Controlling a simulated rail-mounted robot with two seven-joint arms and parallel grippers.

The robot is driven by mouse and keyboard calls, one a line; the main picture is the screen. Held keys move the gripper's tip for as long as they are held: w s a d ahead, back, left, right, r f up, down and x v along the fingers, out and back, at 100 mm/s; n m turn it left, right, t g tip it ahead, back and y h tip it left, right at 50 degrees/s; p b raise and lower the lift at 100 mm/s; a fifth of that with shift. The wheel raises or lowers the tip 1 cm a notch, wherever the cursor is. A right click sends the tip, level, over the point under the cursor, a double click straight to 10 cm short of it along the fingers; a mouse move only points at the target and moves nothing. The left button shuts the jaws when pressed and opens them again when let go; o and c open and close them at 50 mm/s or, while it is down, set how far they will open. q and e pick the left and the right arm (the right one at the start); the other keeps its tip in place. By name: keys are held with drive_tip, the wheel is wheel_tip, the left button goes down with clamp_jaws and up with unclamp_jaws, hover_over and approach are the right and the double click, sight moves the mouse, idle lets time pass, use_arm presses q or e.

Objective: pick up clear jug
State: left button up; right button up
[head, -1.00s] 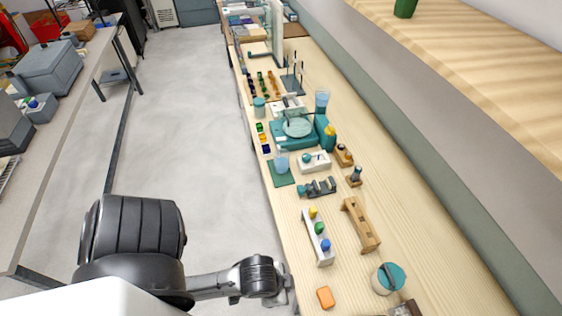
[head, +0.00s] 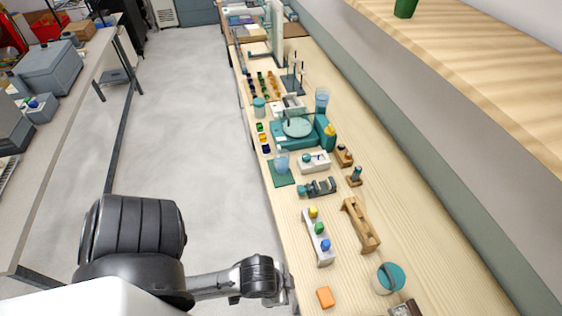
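A clear, bluish jug-like vessel (head: 281,162) stands upright on a green mat (head: 281,179) at the bench's left edge. A second clear, bluish tall vessel (head: 322,100) stands farther back on the right. I cannot tell for sure which is the clear jug. My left gripper (head: 291,297) is at the bottom, by the bench's near left edge, well short of both vessels. It is mostly hidden by my wrist, so its opening does not show. My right gripper is out of view.
A teal device with a round plate (head: 298,127) stands behind the mat. Nearer are a white rack with coloured knobs (head: 318,238), a wooden rack (head: 361,224), a teal-lidded jar (head: 388,278) and an orange block (head: 325,297). The floor (head: 205,150) left of the bench is clear.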

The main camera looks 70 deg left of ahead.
use_arm(q)
drive_tip(key=o, duration=1.7)
